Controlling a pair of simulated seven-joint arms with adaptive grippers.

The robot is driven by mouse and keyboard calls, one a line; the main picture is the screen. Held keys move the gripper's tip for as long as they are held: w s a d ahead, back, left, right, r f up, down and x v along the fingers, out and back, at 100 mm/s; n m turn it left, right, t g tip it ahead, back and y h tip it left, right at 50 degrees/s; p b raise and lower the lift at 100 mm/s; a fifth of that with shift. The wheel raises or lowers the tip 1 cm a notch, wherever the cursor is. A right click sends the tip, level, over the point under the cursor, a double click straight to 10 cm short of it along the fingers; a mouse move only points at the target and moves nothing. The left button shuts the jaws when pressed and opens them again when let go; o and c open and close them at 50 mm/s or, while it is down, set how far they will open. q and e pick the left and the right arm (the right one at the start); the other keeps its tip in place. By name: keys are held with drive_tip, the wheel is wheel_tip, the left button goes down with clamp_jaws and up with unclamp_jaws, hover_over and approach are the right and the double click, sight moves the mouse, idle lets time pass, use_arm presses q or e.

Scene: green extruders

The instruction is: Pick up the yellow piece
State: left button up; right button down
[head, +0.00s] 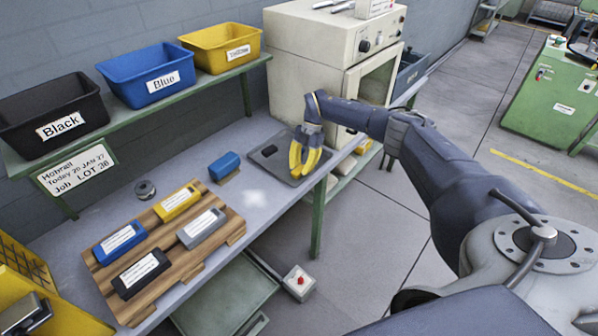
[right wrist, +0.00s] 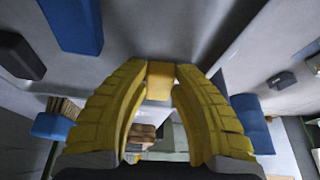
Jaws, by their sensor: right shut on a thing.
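My right gripper (head: 304,172) has yellow fingers and is over the dark grey mat (head: 291,174) near the table's right end. In the right wrist view, a small yellow piece (right wrist: 160,82) sits between the two fingertips, and the gripper is shut on it. In the head view the piece cannot be told apart from the yellow fingers. Whether it still touches the mat is unclear. My left gripper is not in view.
A black piece (head: 270,150) lies on the mat. A blue block (head: 224,166) stands left of it. A wooden board (head: 190,257) holds several labelled blocks. Black (head: 53,116), blue (head: 148,76) and yellow (head: 222,47) bins stand on the shelf. A cream oven (head: 315,50) stands behind the gripper.

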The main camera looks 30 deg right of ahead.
sight(301, 167)
wheel_tip(301, 167, up, 20)
idle(0.8)
drive_tip(key=shift+r, duration=0.1)
idle(0.7)
